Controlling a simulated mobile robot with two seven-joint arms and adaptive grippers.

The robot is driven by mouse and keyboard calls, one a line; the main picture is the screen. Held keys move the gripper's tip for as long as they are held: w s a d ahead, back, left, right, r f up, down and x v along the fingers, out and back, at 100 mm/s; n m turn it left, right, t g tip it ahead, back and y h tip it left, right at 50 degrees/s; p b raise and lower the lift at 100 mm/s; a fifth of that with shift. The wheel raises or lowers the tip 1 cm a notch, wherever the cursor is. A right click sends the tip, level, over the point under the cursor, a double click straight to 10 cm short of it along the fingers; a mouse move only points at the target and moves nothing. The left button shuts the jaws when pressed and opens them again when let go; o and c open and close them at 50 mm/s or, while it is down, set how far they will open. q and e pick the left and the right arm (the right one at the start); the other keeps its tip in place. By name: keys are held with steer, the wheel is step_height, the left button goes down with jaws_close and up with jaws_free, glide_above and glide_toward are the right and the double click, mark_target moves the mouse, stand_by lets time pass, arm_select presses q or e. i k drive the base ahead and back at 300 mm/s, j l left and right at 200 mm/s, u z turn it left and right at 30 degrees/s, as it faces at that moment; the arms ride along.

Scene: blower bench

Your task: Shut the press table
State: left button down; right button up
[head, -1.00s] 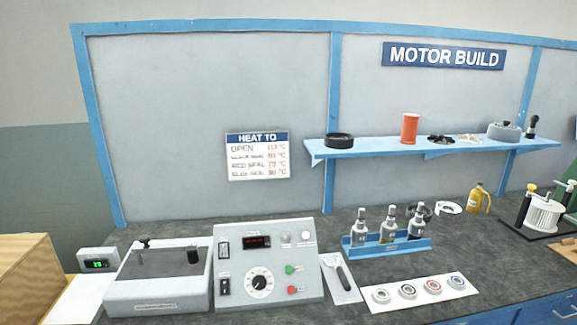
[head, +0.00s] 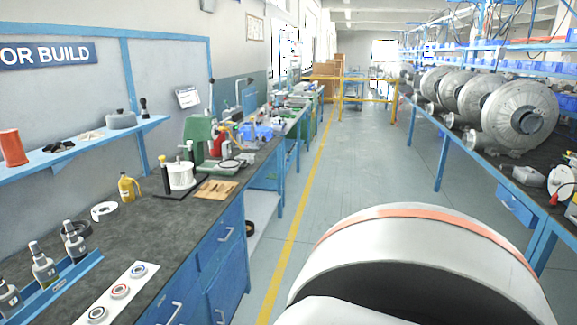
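A green machine (head: 197,137) that looks like a small press stands on the dark bench (head: 140,215), beyond a white spool-like part (head: 180,176) on a dark base. It is small in the head view, and I cannot tell whether any table on it is open or shut. Neither of my grippers is in view.
A blue rack (head: 62,285) with several dark-tipped tools and a white strip (head: 128,282) with ring-shaped parts lie on the near bench. A yellow bottle (head: 129,188) stands farther along. Large grey motor housings (head: 520,113) line the right bench (head: 455,140). The aisle floor (head: 345,150) between is clear.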

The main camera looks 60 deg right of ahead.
mark_target(233, 165)
steer(key=z, duration=1.7)
steer(key=i+l+u, duration=0.15)
steer(key=u, duration=0.3)
steer(key=i+l+u, duration=0.3)
steer(key=u, duration=0.15)
steer(key=i+l+u, duration=0.1)
steer(key=l, duration=0.2)
steer(key=i+l+u, duration=0.25)
steer(key=i+l, duration=0.15)
steer(key=l, duration=0.2)
steer(key=i+l, duration=0.1)
steer(key=l, duration=0.2)
steer(key=i+l+u, duration=0.1)
steer(key=l, duration=0.2)
steer(key=i+l, duration=0.15)
steer(key=l, duration=0.2)
